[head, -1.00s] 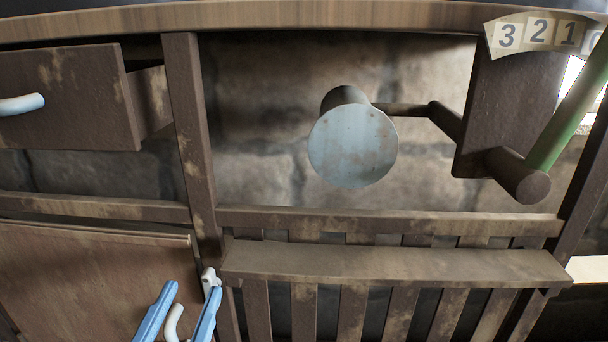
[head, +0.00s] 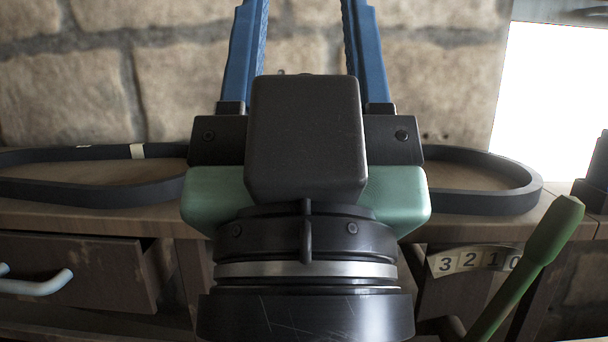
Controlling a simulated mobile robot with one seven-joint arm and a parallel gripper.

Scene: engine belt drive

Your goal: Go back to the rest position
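My gripper (head: 305,12) is close to the camera in the middle of the head view, raised with its two blue fingers pointing up. The fingers stand wide apart with nothing visible between them. The very tips run out at the top edge. Its dark and green body hides the middle of the bench behind it.
Black belt loops show on the wooden bench left (head: 60,190) and right (head: 480,190); whether they join is hidden. A drawer (head: 75,272) with a pale handle stands partly open. A green lever (head: 525,265) rises beside a number plate (head: 474,260).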

